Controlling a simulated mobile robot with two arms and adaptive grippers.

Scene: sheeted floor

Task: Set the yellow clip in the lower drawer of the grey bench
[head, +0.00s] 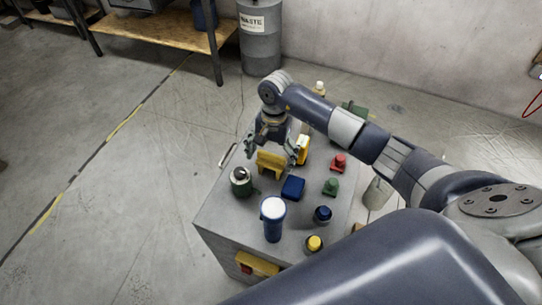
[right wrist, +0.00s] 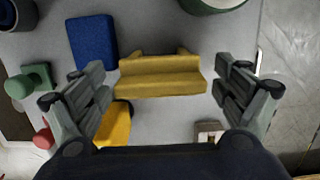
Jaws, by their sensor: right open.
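The yellow clip (head: 270,163) stands on top of the grey bench (head: 222,218), near its middle. In the right wrist view the clip (right wrist: 162,84) lies crosswise between my fingers, with a gap on both sides. My right gripper (head: 273,150) is open over it; the fingers also show in the right wrist view (right wrist: 163,88). A pale handle (head: 228,156) sticks out at the bench's left side. I cannot tell which drawer it belongs to, and the lower drawer is not clearly seen. My left gripper is out of view.
Close around the clip are a blue block (head: 293,188), a dark green can (head: 240,182) and another yellow piece (head: 303,150). A white-topped blue cylinder (head: 273,222) and a yellow-topped knob (head: 314,243) stand nearer. Floor (head: 120,200) left of the bench is clear.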

